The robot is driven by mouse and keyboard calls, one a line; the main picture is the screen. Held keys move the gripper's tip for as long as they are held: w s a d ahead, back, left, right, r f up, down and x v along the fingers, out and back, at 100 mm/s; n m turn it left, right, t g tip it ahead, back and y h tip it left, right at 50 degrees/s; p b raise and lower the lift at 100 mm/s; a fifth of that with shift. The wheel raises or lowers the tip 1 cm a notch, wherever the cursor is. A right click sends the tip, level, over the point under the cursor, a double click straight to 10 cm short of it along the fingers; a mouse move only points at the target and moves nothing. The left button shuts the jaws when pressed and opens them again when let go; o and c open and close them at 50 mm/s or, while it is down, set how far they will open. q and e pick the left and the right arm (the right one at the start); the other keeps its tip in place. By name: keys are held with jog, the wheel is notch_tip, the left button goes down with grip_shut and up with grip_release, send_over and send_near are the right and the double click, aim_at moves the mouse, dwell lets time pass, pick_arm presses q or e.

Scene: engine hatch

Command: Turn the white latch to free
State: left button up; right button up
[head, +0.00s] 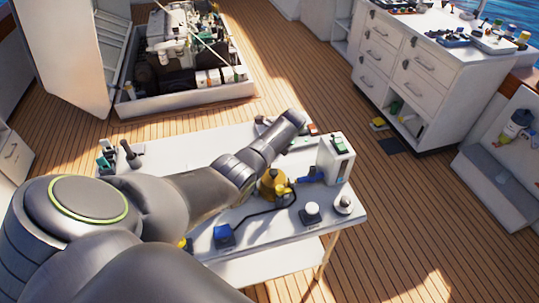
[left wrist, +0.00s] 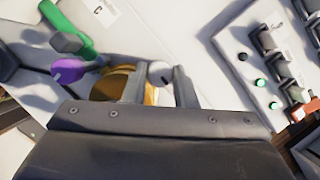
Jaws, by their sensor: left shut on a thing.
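In the left wrist view my left gripper (left wrist: 158,84) has its two dark fingers either side of a small pale piece, which I take to be the white latch (left wrist: 160,70). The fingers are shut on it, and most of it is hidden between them. Its turned angle cannot be told. A gold round body (left wrist: 109,84) lies just left of the fingers. In the head view my left arm reaches over the white table (head: 205,150), and its fingers and the latch cannot be made out there. My right gripper is not in view.
A purple knob (left wrist: 68,71) and a green handle (left wrist: 75,32) are left of the fingers. A panel (left wrist: 250,75) with several dark switches is at right.

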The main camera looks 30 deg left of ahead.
pick_arm(q)
jog(key=shift+w+r, duration=0.1)
jog(key=o, duration=1)
jog(key=v, duration=1.7)
jog(key=shift+r, duration=0.2)
